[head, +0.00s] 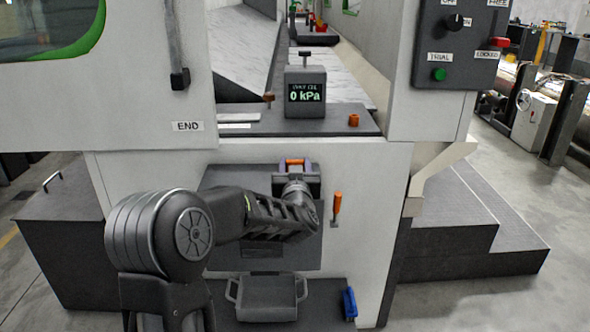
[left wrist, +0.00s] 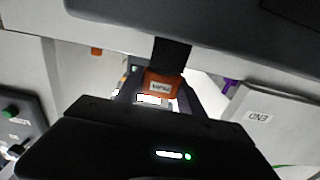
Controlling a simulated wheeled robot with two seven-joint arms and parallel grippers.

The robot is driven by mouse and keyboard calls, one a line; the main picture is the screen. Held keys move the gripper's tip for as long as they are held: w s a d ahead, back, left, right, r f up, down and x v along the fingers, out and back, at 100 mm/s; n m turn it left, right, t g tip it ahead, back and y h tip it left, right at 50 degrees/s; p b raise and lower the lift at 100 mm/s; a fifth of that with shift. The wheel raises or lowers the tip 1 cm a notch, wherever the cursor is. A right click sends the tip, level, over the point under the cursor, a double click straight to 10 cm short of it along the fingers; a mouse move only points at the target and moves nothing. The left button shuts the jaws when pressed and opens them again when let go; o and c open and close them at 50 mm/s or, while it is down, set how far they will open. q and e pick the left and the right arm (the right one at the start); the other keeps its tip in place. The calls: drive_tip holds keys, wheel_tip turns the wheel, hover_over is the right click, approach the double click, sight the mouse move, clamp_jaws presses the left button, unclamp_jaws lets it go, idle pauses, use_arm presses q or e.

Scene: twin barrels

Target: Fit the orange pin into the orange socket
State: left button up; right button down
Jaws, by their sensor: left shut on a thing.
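My left gripper (head: 293,170) is in front of the white machine's front, below the shelf. It is shut on an orange labelled piece (head: 293,161). In the left wrist view this orange piece (left wrist: 160,84) sits between the fingers, with a dark stem beside it. Its label is too small to read surely, and I cannot tell whether it is the orange pin. A short orange cylinder (head: 353,120) stands at the shelf's right end; it may be the orange socket. An orange-handled thing (head: 337,203) is upright against the front, right of the gripper. My right gripper is not in view.
A pressure display reading 0 kPa (head: 305,94) stands on the dark shelf (head: 245,128). Below the arm are a grey tray (head: 268,300) and a blue object (head: 349,304). A control panel (head: 458,45) is at upper right. Dark steps (head: 480,215) stand at right.

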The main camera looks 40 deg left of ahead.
sight(295, 160)
use_arm(q)
drive_tip(key=shift+c, duration=0.8)
drive_tip(key=shift+r, duration=0.1)
wheel_tip(295, 160, up, 10)
drive_tip(key=shift+f+p, duration=0.1)
drive_tip(key=shift+p, duration=1.1)
drive_tip(key=s+d+f+m+t+h, duration=0.1)
drive_tip(key=s+d+f+m+h, duration=0.1)
drive_tip(key=d+f+h, duration=0.3)
drive_tip(key=s+d+f+m+t+h, duration=0.1)
drive_tip(key=d+f+m+h, duration=0.4)
drive_tip(key=d, duration=0.9)
drive_tip(key=s+d+f+m+h, duration=0.3)
drive_tip(key=d+f+h, duration=0.2)
drive_tip(key=d, duration=0.5)
drive_tip(key=shift+d+m+t+h, duration=0.2)
drive_tip(key=shift+m+t+h, duration=0.2)
drive_tip(key=shift+h, duration=0.1)
